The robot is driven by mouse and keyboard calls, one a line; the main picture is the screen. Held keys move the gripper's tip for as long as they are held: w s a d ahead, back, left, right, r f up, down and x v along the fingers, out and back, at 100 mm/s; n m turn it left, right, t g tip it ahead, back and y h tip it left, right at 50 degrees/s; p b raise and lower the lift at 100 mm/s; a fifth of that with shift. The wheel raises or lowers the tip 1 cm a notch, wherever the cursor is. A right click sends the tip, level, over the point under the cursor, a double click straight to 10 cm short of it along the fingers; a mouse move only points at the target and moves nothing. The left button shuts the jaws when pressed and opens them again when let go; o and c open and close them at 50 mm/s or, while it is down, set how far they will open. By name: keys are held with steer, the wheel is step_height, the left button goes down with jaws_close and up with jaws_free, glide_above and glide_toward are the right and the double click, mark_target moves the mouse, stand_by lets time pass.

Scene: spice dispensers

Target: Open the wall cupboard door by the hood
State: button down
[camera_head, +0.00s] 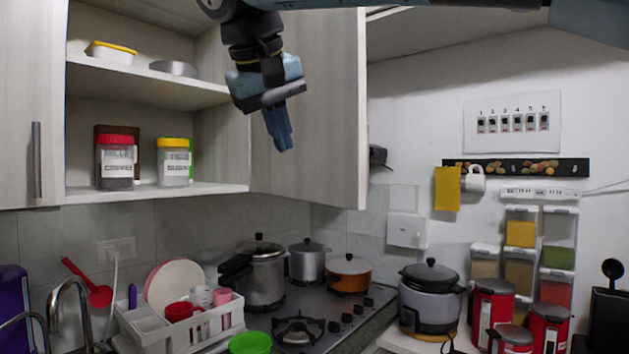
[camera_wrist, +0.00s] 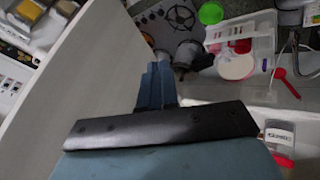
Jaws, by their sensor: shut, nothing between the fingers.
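The pale wood cupboard door (camera_head: 320,110) stands swung open to the right of the open cupboard (camera_head: 160,190), its free edge toward the right. My gripper (camera_head: 283,143) hangs in front of the door's inner face, fingers pointing down, shut and empty. In the wrist view the fingers (camera_wrist: 155,75) are together, and the door panel (camera_wrist: 85,75) runs along their left side. I cannot tell whether they touch it. No handle shows on this door.
The cupboard shelves hold a red-lidded jar (camera_head: 117,160) and a yellow-lidded jar (camera_head: 174,160). Another door with a handle (camera_head: 37,160) is at left. Below are a dish rack (camera_head: 150,325), a pressure cooker (camera_head: 262,272) and a hob (camera_head: 300,330).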

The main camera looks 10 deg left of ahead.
mark_target(312, 181)
steer(key=shift+w+d+f, duration=0.6)
steer(key=shift+w+f, duration=0.7)
steer(key=shift+w, duration=0.15)
steer(key=shift+w+d+f, duration=0.6)
steer(key=shift+w+f, duration=0.65)
steer(key=shift+w, duration=0.25)
steer(key=shift+w+d+f, duration=0.6)
steer(key=shift+w+f, duration=0.7)
steer(key=shift+w, duration=0.15)
